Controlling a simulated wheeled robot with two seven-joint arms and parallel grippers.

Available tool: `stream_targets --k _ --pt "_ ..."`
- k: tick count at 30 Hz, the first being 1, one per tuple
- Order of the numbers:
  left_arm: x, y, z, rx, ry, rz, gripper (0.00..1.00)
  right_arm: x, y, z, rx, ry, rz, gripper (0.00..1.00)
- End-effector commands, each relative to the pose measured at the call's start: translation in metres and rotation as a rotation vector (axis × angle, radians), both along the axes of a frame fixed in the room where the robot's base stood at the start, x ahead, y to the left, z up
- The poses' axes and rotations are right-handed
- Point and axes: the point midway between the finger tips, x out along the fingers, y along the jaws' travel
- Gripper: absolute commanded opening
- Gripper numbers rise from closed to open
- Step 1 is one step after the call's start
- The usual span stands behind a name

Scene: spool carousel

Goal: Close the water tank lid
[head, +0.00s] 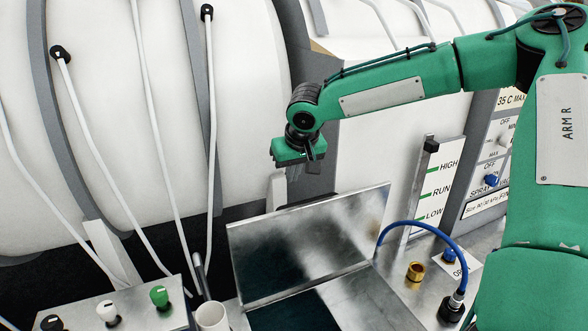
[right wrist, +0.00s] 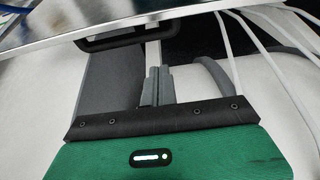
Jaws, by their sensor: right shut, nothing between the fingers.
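The water tank lid (head: 320,235) is a shiny metal panel standing open and tilted up in the head view. Its lower edge runs along the tank top (head: 370,300), beside a dark opening (head: 295,316). A black handle shows behind the lid's upper edge; in the right wrist view the handle (right wrist: 130,38) hangs below the lid's edge (right wrist: 150,22). My right gripper (head: 312,156) is above and behind the lid's upper edge, apart from it. Its grey fingers (right wrist: 156,85) are shut and empty, a little short of the handle in the right wrist view. My left gripper is not in view.
Large white spools with pale rods fill the back left. A blue hose (head: 425,226) arches right of the lid, near a brass fitting (head: 415,271). A level gauge (head: 432,185) stands behind. Knobs (head: 159,296) and a white cup (head: 211,316) are at front left.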

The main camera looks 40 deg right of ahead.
Motion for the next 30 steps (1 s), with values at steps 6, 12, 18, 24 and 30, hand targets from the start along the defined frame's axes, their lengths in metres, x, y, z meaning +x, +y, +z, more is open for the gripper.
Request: stream_targets --k 6,12,18,24,30 --pt "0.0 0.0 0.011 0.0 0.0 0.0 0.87 0.012 -0.003 -0.033 -0.002 0.006 0.001 0.0" --pt "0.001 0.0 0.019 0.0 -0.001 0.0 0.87 0.023 -0.006 -0.06 -0.001 0.005 0.001 0.0" --pt "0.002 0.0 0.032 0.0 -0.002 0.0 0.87 0.0 0.0 -0.061 0.0 0.001 0.003 0.0" --pt "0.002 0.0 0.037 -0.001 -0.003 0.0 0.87 -0.013 0.003 -0.064 0.001 0.001 0.001 0.0" --pt "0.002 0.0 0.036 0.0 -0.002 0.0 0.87 -0.015 0.003 -0.065 0.001 0.001 0.001 0.0"
